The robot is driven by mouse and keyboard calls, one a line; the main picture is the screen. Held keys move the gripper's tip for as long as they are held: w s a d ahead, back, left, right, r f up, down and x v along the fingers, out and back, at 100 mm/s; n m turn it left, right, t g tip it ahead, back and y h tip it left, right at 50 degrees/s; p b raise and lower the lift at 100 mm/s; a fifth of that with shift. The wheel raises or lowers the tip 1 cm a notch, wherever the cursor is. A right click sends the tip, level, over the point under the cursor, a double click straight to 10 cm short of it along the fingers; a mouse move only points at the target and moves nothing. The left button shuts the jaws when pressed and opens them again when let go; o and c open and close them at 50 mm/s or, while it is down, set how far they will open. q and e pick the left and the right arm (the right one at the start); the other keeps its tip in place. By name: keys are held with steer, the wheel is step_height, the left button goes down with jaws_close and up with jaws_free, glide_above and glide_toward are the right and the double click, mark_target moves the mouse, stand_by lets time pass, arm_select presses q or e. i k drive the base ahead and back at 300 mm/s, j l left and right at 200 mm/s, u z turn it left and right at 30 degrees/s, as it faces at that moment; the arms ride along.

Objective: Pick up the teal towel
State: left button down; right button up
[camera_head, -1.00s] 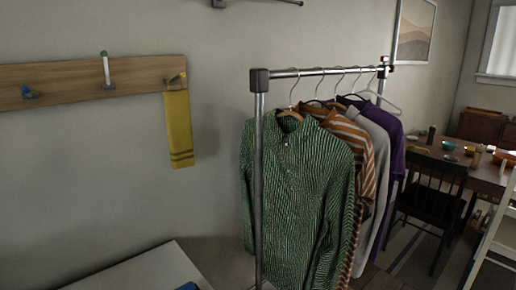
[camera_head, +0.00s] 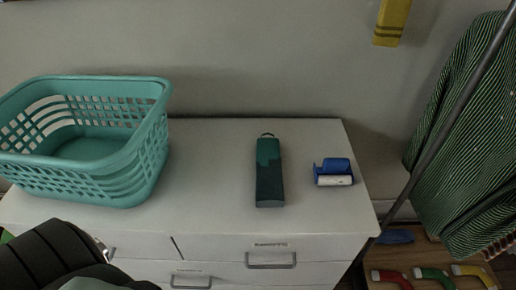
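The teal towel (camera_head: 269,172) lies folded in a narrow strip on top of the white dresser (camera_head: 215,215), with a small dark loop at its far end. Its near part looks darker than its far part. Nothing touches it. A dark ribbed part of my own body shows at the lower left, well apart from the towel. Neither gripper's fingers show in the head view.
A teal laundry basket (camera_head: 150,150) stands on the dresser's left side. A blue-and-white lint roller (camera_head: 333,172) lies right of the towel. A yellow towel (camera_head: 392,22) hangs above right. A green striped shirt (camera_head: 470,140) and rack pole (camera_head: 440,140) stand right.

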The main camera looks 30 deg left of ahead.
mark_target(269, 191)
steer(key=u, duration=0.85)
